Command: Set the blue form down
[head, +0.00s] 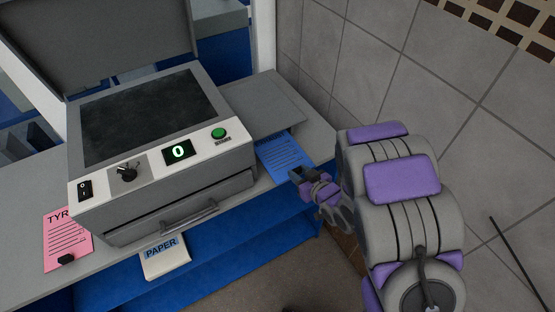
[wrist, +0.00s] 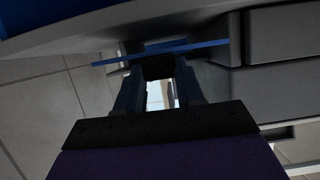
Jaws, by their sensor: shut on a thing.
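The blue form (head: 285,157), a sheet with printed lines, is at the right of the copier, over the counter's front right part. In the head view my gripper (head: 300,176) is at the form's lower right corner. In the wrist view the form (wrist: 190,49) shows edge-on as a thin blue strip at the fingertips. My gripper (wrist: 157,68) is shut on the form there. Whether the form touches the counter cannot be told.
A copier (head: 160,140) with its lid up stands on the counter (head: 25,205); its display reads 0. A pink sheet (head: 67,238) with a small black object on it lies at the left. A paper pack (head: 165,258) is below the copier. A tiled wall (head: 335,60) bounds the right.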

